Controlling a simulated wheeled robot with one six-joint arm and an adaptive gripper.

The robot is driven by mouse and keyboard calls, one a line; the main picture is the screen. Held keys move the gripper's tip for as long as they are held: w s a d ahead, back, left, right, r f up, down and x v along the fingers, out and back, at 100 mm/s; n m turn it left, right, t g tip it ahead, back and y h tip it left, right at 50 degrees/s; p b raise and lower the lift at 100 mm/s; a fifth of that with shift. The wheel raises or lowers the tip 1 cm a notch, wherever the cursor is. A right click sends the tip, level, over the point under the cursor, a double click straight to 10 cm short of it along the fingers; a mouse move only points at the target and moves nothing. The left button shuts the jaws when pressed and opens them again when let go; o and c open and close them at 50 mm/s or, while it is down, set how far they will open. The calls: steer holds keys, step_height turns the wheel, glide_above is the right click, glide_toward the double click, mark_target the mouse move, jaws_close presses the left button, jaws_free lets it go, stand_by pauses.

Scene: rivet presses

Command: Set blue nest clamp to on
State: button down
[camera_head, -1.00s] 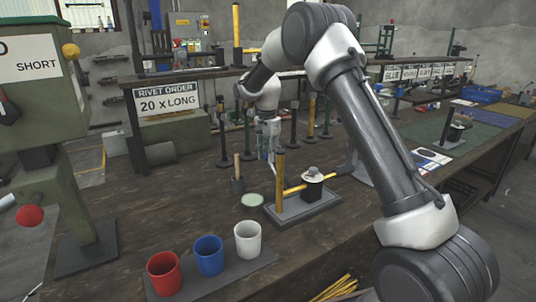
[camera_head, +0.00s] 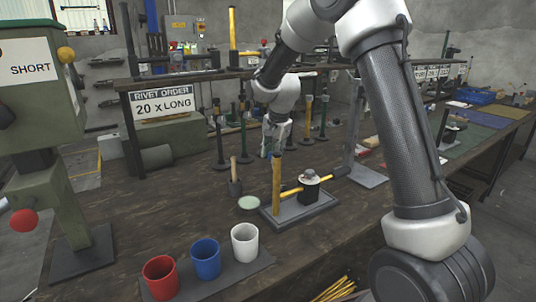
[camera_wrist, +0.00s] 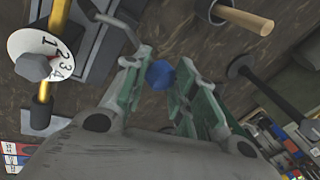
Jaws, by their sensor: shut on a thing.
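A blue round knob (camera_wrist: 160,74) sits between my fingertips in the wrist view; I take it for the blue nest clamp's handle. My gripper (camera_wrist: 162,78) is shut on it, with green-grey finger pads on either side. The rest of the clamp is hidden or too dark to tell. In the head view my gripper (camera_head: 272,150) points down just behind the grey fixture plate (camera_head: 322,207), and the knob is not clear there. The fixture carries an upright yellow post (camera_head: 277,183), a yellow bar and a numbered white dial, which also shows in the wrist view (camera_wrist: 41,46).
Red (camera_head: 160,277), blue (camera_head: 206,259) and white (camera_head: 244,243) cups stand on a mat at the front. A wooden-handled tool (camera_head: 234,178) and a pale green disc (camera_head: 249,203) are left of the fixture. A green press (camera_head: 40,165) stands at far left. Several dark posts stand behind.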

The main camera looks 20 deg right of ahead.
steer(key=shift+t, duration=0.7)
steer(key=s, duration=0.2)
steer(key=s+d, duration=0.1)
steer(key=s, duration=0.1)
steer(key=s+d, duration=0.1)
steer(key=s, duration=0.1)
steer(key=shift+f, duration=0.2)
steer(key=shift+s+d+f, duration=0.2)
steer(key=shift+s+f, duration=0.05)
steer(key=shift+s, duration=0.25)
steer(key=c, duration=1.1)
jaws_free()
steer(key=shift+s+d, duration=0.1)
steer(key=shift+d, duration=0.1)
steer(key=shift+a+r, duration=0.15)
steer(key=shift+r, duration=0.1)
steer(key=v, duration=1.1)
steer(key=shift+s+d+r, duration=0.1)
steer(key=shift+d+r, duration=0.15)
steer(key=shift+r, duration=0.15)
